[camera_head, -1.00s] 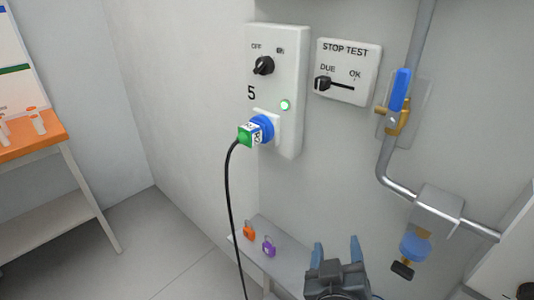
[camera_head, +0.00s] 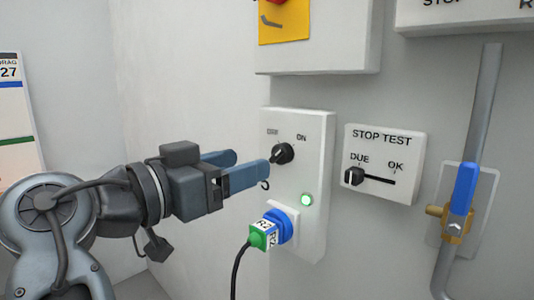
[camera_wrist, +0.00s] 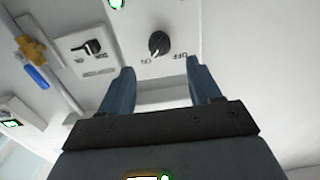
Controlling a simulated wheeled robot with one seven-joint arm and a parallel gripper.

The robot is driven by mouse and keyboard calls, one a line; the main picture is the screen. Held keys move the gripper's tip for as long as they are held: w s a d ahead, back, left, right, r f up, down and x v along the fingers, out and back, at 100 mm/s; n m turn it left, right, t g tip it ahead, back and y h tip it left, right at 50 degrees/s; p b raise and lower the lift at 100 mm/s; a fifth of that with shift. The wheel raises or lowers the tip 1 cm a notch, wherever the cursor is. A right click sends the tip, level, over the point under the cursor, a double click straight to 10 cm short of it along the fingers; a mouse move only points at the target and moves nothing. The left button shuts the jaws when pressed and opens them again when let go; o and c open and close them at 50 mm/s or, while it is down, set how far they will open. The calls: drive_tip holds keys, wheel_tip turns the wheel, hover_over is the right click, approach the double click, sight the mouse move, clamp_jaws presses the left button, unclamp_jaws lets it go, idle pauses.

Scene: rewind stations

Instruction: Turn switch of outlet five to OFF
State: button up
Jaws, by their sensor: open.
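The outlet five panel (camera_head: 318,180) is a white box with a black rotary switch (camera_head: 283,153), a lit green lamp (camera_head: 307,199) and a blue plug (camera_head: 279,225) below. The switch pointer leans towards the ON label. In the wrist view the switch (camera_wrist: 159,43) lies just beyond the fingertips and between their lines, its white mark towards ON. My gripper (camera_head: 245,166) is open and empty, left of the switch in the head view, with a gap visible in the wrist view (camera_wrist: 158,76). It hides most of the number 5.
A STOP TEST box (camera_head: 383,163) with a DUE/OK lever stands to the right. Beyond it are a pipe and a blue-handled valve (camera_head: 464,187). A box with a yellow plate (camera_head: 284,24) hangs above. A black cable (camera_head: 237,272) hangs from the green-ended plug.

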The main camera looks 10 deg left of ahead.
sight(275, 154)
drive_tip(key=x, duration=0.7)
drive_tip(key=shift+w+d+p, duration=0.15)
drive_tip(key=shift+w+p, duration=0.05)
drive_tip(key=shift+p, duration=0.2)
drive_tip(key=shift+c, duration=0.3)
drive_tip(key=c, duration=1)
